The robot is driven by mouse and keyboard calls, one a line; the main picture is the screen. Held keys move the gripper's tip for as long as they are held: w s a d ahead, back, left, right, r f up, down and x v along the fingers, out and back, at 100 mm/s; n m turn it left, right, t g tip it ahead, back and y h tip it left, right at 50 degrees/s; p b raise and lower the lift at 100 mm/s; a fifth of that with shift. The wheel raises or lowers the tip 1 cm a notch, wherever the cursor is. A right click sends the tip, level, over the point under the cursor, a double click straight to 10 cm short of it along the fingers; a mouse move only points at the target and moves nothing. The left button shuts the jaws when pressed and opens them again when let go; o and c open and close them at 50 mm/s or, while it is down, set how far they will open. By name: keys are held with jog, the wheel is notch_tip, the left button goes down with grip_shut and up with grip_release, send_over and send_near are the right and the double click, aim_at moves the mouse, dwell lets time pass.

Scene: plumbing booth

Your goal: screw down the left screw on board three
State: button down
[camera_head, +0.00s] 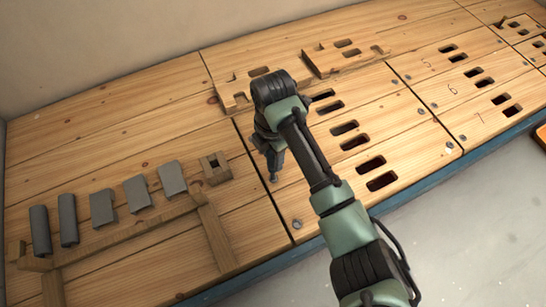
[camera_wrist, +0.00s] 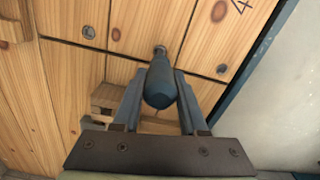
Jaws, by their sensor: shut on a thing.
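My gripper (camera_wrist: 157,105) is shut on a blue, rounded tool (camera_wrist: 160,85), with a finger on each side of it. The tool's narrow end meets or hovers just over a grey screw head (camera_wrist: 160,50) in the wrist view; I cannot tell if they touch. In the head view my gripper (camera_head: 272,150) points down, with the tool tip (camera_head: 273,177) at the left end of a slotted board (camera_head: 310,165), right of a dark seam. The board's number is hidden there. A "4" (camera_wrist: 240,5) marks a neighbouring board in the wrist view.
Another screw (camera_head: 297,223) sits nearer the front edge. Several grey blocks (camera_head: 68,218) and a wooden frame (camera_head: 130,235) lie left. Notched wooden pieces (camera_head: 345,55) lie behind my arm. Boards marked 5, 6 and 7 (camera_head: 480,105) are at the right.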

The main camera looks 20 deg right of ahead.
jog(key=m+b, duration=0.2)
jog(key=m, duration=0.3)
jog(key=shift+f+b, duration=0.15)
jog(key=shift+b, duration=0.25)
jog(key=shift+r+m+p, duration=0.3)
jog(key=shift+r+p, duration=0.1)
jog(key=shift+p, duration=0.45)
jog(key=m+p, duration=0.3)
jog(key=p, duration=0.1)
jog(key=m+p, duration=0.5)
jog(key=m, duration=0.1)
jog(key=shift+m+p, duration=0.4)
jog(key=shift+m, duration=0.1)
jog(key=shift+f, duration=0.2)
jog(key=shift+n+p, duration=0.45)
jog(key=shift+n, duration=0.05)
notch_tip(320, 180, up, 8)
jog(key=p, duration=0.8)
